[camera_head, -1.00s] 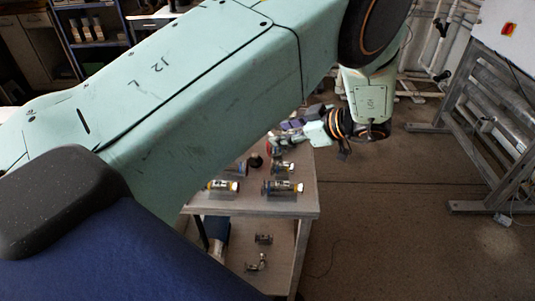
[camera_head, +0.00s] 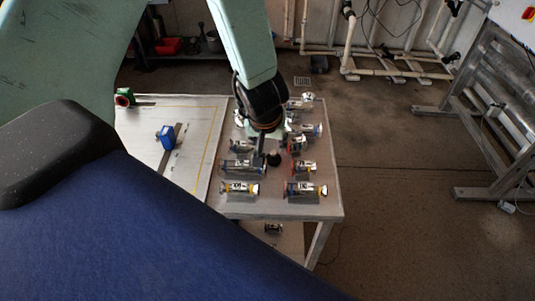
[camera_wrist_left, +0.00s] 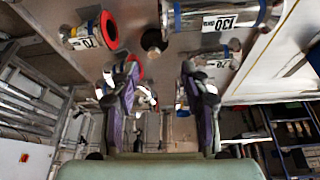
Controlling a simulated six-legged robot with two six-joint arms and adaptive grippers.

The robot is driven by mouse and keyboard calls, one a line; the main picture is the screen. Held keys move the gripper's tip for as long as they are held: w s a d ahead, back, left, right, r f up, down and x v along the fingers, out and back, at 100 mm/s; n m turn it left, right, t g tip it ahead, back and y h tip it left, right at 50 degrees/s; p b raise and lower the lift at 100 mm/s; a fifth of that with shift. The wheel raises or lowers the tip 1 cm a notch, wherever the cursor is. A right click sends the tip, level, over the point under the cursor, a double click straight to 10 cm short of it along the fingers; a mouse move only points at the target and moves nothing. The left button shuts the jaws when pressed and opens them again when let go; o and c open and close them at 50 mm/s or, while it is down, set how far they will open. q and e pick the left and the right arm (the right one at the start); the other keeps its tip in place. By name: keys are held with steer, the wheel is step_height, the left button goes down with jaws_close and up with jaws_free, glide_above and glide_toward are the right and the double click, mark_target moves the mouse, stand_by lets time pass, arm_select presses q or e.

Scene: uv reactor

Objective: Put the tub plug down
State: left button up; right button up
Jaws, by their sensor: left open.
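A small dark, round-topped piece that looks like the tub plug (camera_head: 273,159) stands on the table among metal cylinders. In the left wrist view the plug (camera_wrist_left: 153,41) lies just beyond the fingertips, roughly in line with the gap between them. My left gripper (camera_head: 264,148) points down over the table close to the plug, partly hidden by its own wrist. In the left wrist view the gripper (camera_wrist_left: 160,68) has its two purple-grey fingers apart, with nothing held between them. My right gripper is not in view.
Several labelled metal cylinders, such as one with yellow bands (camera_head: 240,189) and another (camera_head: 305,189), crowd around the plug. A blue device (camera_head: 167,136) and a green-and-red part (camera_head: 125,98) stand on the pale left tabletop (camera_head: 195,160), which is otherwise mostly clear. A metal frame stands at right.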

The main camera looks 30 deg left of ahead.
mark_target(273, 154)
arm_select(q)
steer(key=shift+w+d+f, duration=0.15)
steer(key=shift+d+f, duration=0.1)
steer(key=shift+f, duration=0.1)
steer(key=shift+w+d+f+b, duration=0.2)
steer(key=shift+d+f+b, duration=0.2)
steer(key=shift+f+b, duration=0.25)
steer(key=shift+w+f, duration=0.1)
steer(key=shift+f, duration=0.3)
steer(key=f, duration=0.1)
steer(key=w+a+f+b, duration=0.1)
steer(key=f, duration=0.1)
steer(key=shift+w+a+f+b, duration=0.2)
steer(key=shift+a+f+b, duration=0.1)
steer(key=shift+a, duration=0.05)
steer(key=shift+w+f, duration=0.2)
steer(key=shift+f, duration=0.1)
steer(key=shift+w+d, duration=0.1)
steer(key=shift+d+r, duration=0.1)
steer(key=shift+r, duration=0.05)
steer(key=shift+a, duration=0.25)
steer(key=c, duration=0.4)
steer(key=shift+d, duration=0.2)
steer(key=c, duration=0.3)
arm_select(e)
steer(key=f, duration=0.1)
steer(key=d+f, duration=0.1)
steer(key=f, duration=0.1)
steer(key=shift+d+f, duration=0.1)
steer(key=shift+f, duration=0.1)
